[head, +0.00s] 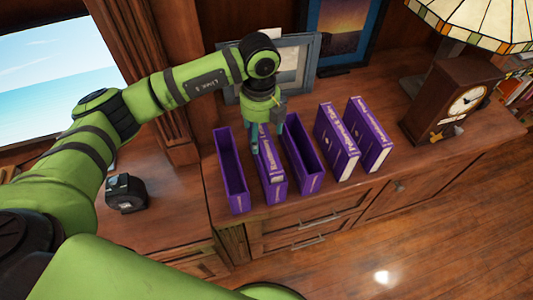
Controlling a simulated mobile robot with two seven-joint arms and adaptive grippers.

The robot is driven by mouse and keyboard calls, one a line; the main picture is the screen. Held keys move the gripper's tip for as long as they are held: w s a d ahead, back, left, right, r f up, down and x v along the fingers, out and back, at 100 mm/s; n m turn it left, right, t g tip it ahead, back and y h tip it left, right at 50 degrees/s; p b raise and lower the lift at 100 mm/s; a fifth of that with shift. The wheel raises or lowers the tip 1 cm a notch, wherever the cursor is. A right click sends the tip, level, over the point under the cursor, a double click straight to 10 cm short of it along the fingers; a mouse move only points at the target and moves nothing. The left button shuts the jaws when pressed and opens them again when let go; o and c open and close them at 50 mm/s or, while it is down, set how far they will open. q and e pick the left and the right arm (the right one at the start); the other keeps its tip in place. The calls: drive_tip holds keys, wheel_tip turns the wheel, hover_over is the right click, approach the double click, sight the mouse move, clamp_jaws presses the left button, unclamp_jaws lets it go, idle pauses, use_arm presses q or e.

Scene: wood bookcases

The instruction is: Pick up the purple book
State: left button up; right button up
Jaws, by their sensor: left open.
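Several purple book-shaped things stand upright in a row on the wooden cabinet top. My left gripper (268,137) points down at the upper end of the purple book (271,170) second from the left. Its fingers are open around or just above that end; I cannot tell whether they touch it. A hollow purple slipcase (234,180) stands to its left and another purple slipcase (303,160) to its right. Two purple books with pale page edges, one nearer (340,145) and one farther right (372,138), stand beyond. My right gripper is out of view.
A clock (445,105) and a stained-glass lamp (480,22) stand at the right. Picture frames (300,65) lean behind the row. A small black device (125,192) sits on the lower left surface by a bright screen (50,75). Drawers and wooden floor (400,255) lie in front.

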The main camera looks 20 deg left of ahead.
sight(263, 143)
use_arm(q)
drive_tip(key=f+p, duration=0.1)
drive_tip(key=f, duration=0.2)
drive_tip(key=shift+w+d+f+p, duration=0.1)
drive_tip(key=shift+d+f+p, duration=0.1)
drive_tip(key=shift+f+p, duration=0.15)
drive_tip(key=shift+f, duration=0.55)
clamp_jaws()
drive_tip(key=shift+w+r, duration=0.1)
